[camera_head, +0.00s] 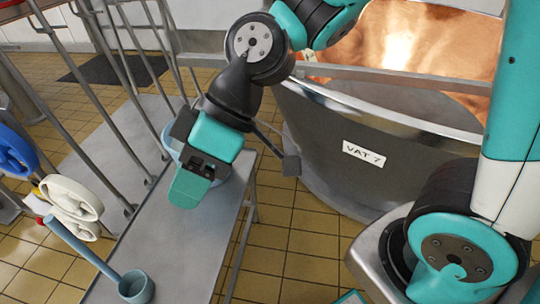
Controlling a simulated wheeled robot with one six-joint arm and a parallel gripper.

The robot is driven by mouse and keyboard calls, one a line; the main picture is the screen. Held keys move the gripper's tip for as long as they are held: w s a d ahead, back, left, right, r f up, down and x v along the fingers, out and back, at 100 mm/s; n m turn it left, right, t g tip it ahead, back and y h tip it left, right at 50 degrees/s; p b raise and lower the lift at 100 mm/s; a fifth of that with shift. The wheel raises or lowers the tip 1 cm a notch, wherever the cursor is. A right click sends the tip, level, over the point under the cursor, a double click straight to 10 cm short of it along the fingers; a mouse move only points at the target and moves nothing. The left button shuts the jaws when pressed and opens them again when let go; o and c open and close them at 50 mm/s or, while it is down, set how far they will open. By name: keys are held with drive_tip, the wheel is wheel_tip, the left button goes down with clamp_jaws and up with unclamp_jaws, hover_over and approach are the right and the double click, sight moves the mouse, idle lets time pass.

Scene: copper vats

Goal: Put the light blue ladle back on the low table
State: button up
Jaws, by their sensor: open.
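The light blue ladle (135,287) is at the bottom left of the head view. Its cup is at the near end of the low grey table (178,262). Its long handle slants up and to the left, past the table's left edge. My gripper (193,182) is open and points down over the middle of the table, above and to the right of the ladle and apart from it. A light blue round vessel (168,140) shows partly behind my gripper, which hides most of it.
Grey metal railings (118,62) run along the table's far left side. A blue handwheel (12,150) and cream handwheels (72,198) stand left of the table. A large vat labelled VAT 7 (330,150) stands to the right. Tiled floor (285,250) lies between.

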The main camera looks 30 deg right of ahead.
drive_tip(key=s+d+r+m+h, duration=0.1)
drive_tip(key=s+d+m+h, duration=0.1)
drive_tip(key=d, duration=0.3)
drive_tip(key=s+d+r+m+t+h, duration=0.1)
drive_tip(key=s+d+m+h, duration=0.1)
drive_tip(key=d+m, duration=0.1)
drive_tip(key=shift+s+d+r+m, duration=0.4)
drive_tip(key=shift+d, duration=0.45)
wheel_tip(320, 180, up, 18)
drive_tip(key=p, duration=1.8)
